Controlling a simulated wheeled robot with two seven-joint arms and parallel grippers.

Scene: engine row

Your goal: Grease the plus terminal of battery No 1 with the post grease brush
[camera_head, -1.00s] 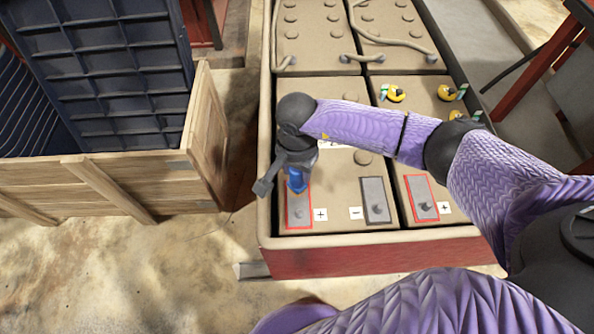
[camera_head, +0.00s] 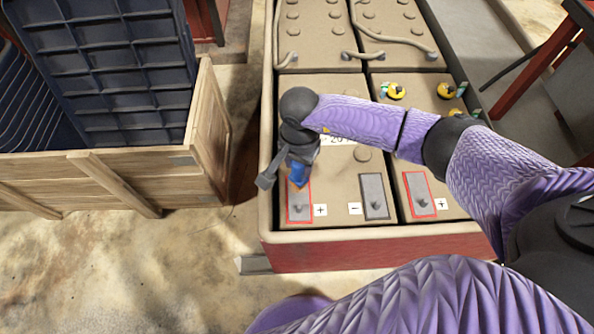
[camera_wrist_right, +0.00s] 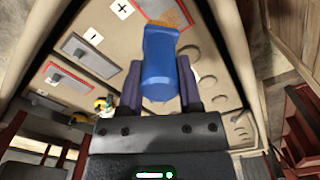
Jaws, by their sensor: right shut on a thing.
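My right gripper (camera_head: 297,160) is shut on the blue handle of the post grease brush (camera_wrist_right: 160,70). The brush's orange bristles (camera_wrist_right: 168,13) point out beyond the fingers. In the head view, the brush (camera_head: 299,173) hangs over the far end of a red-framed grey plus terminal (camera_head: 299,207) on the front left battery (camera_head: 335,190). I cannot tell whether the bristles touch it. That battery's minus terminal (camera_head: 375,195) is to the right. Its label is partly hidden by my arm, so its number is not readable. My left gripper is not in view.
The front right battery has its own red-framed plus terminal (camera_head: 420,195). Cables (camera_head: 400,40) run over the rear batteries. A raised tray rim (camera_head: 380,233) surrounds the row. A wooden crate (camera_head: 205,130) stands to the left.

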